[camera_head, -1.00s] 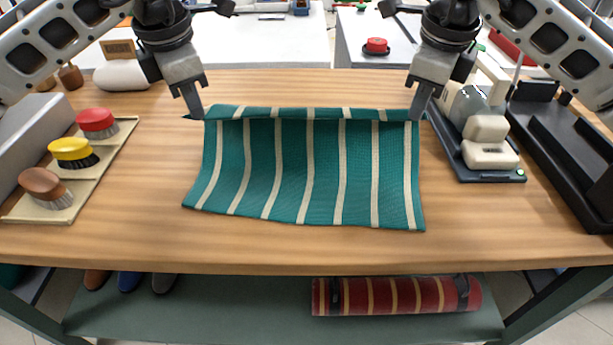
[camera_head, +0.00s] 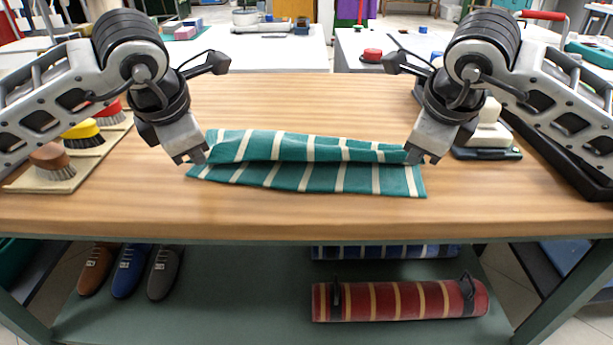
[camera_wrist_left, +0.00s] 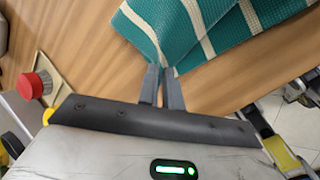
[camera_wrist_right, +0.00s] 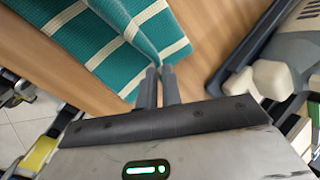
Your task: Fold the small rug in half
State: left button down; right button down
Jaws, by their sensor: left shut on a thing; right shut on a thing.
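The small rug (camera_head: 300,177) is teal with cream stripes and lies on the wooden table. Its far part is folded over toward the front, with a raised, rounded bend, and a strip of the lower layer shows in front. My left gripper (camera_head: 197,158) is shut on the rug's left corner; the rug also shows in the left wrist view (camera_wrist_left: 225,30). My right gripper (camera_head: 418,156) is shut on the right corner, and the pinched rug shows in the right wrist view (camera_wrist_right: 110,45). Both grippers are just above the table. The inside of the fold is hidden.
A beige tray (camera_head: 70,180) with brushes stands at the left, partly behind my left arm. A dark scale-like device (camera_head: 488,153) and a black tray (camera_head: 560,150) are at the right. Shoes and rolled rugs (camera_head: 400,300) lie on the shelf below. The table in front of the rug is clear.

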pick_arm(q)
jog(key=shift+a+f, duration=0.3)
pick_arm(e)
jog(key=shift+d+f, duration=0.35)
pick_arm(q)
jog(key=c, duration=1.3)
grip_release()
pick_arm(e)
jog(key=c, duration=1.3)
grip_release()
pick_arm(q)
jog(key=shift+d, duration=0.15)
pick_arm(e)
jog(key=shift+a, duration=0.15)
pick_arm(q)
jog(key=shift+r, duration=0.15)
pick_arm(e)
jog(key=shift+r, duration=0.15)
